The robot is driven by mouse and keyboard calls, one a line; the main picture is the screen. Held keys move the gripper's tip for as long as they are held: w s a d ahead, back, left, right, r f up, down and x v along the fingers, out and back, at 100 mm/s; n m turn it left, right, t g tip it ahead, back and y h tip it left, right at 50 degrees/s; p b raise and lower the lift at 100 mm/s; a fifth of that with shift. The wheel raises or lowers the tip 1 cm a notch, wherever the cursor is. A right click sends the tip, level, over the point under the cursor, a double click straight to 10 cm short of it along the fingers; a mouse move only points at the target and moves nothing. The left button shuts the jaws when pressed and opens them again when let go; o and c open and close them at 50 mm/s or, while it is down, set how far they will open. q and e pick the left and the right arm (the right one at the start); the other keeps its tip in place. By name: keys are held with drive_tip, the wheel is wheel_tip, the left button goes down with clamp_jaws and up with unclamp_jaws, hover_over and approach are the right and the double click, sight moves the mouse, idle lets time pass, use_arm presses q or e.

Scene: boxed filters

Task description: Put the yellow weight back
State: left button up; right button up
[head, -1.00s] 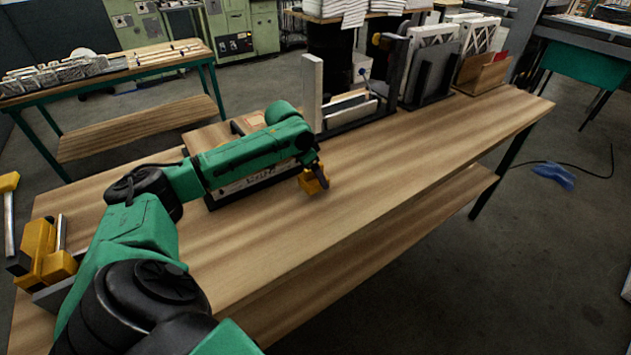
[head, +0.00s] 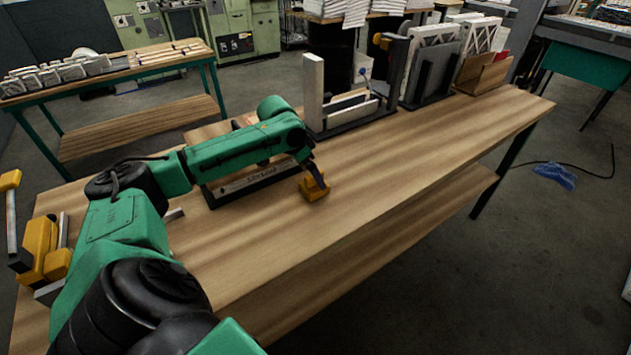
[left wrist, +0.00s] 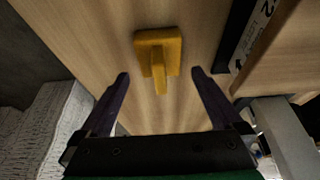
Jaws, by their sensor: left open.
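The yellow weight (head: 314,190) stands on the wooden table, just in front of a dark labelled tray. In the left wrist view the weight (left wrist: 158,42) shows as a square base with a narrow handle pointing back toward my gripper. My left gripper (head: 314,172) is at the weight from above and behind. In the left wrist view its two fingers (left wrist: 160,77) are spread wide, one on each side of the handle's end, with clear gaps and no contact visible. My right gripper is in neither view.
The dark labelled tray (head: 250,182) lies partly behind my forearm. A black holder (head: 352,118) with upright panels stands behind the weight. More racks (head: 432,80) stand farther right. A yellow tool (head: 40,250) sits at the left end. The table's front and right are clear.

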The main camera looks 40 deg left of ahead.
use_arm(q)
drive_tip(key=v, duration=0.7)
drive_tip(key=shift+s+r+b, duration=0.2)
drive_tip(key=shift+r+b, duration=0.05)
drive_tip(key=shift+b, duration=0.2)
